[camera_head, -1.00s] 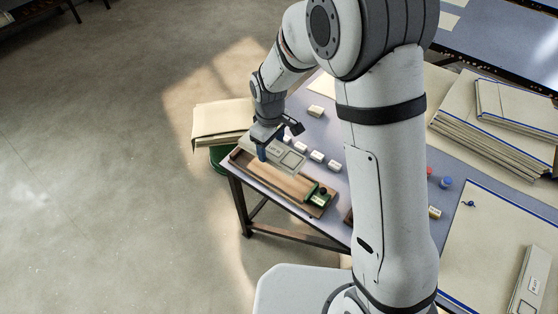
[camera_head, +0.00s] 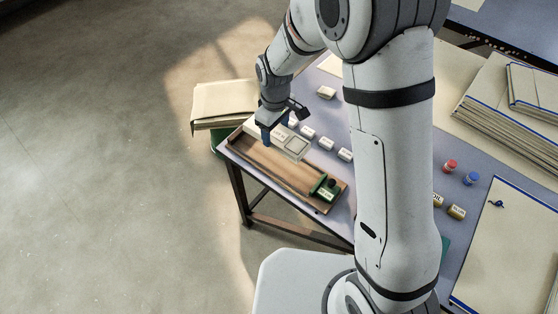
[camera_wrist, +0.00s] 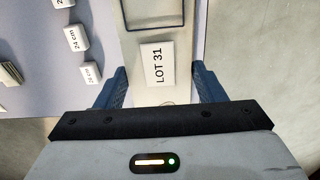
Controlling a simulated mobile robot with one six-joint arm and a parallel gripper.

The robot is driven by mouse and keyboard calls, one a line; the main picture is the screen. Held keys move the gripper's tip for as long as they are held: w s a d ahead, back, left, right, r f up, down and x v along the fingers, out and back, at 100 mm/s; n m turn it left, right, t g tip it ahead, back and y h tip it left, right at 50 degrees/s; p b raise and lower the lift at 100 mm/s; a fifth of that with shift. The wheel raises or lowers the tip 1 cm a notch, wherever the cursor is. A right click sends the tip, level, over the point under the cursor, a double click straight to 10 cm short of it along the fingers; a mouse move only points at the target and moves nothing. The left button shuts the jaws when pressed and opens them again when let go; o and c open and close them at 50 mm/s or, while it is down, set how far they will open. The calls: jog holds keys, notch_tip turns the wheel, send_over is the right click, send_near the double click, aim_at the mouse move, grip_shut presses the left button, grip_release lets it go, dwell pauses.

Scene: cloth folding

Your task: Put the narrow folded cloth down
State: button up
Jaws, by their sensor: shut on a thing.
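The narrow folded cloth is a pale strip with a dark rectangular outline; it shows in the head view (camera_head: 297,147) and the wrist view (camera_wrist: 133,35). Its label (camera_wrist: 157,65) reads LOT 31. My gripper (camera_head: 275,129) has its blue fingers on either side of the strip and is shut on it; it also shows in the wrist view (camera_wrist: 162,85). In the head view the cloth lies along the far side of a brown wooden tray (camera_head: 262,160). I cannot tell whether it touches the table or tray.
A green device (camera_head: 327,187) sits at the tray's right end. White size blocks (camera_head: 326,143) line the table behind the cloth. A pale cloth pile (camera_head: 222,104) stands beyond the table's left corner.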

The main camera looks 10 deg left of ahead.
notch_tip(320, 180, down, 10)
jog(key=shift+p, duration=0.4)
jog(key=shift+f, duration=0.15)
jog(key=o, duration=1)
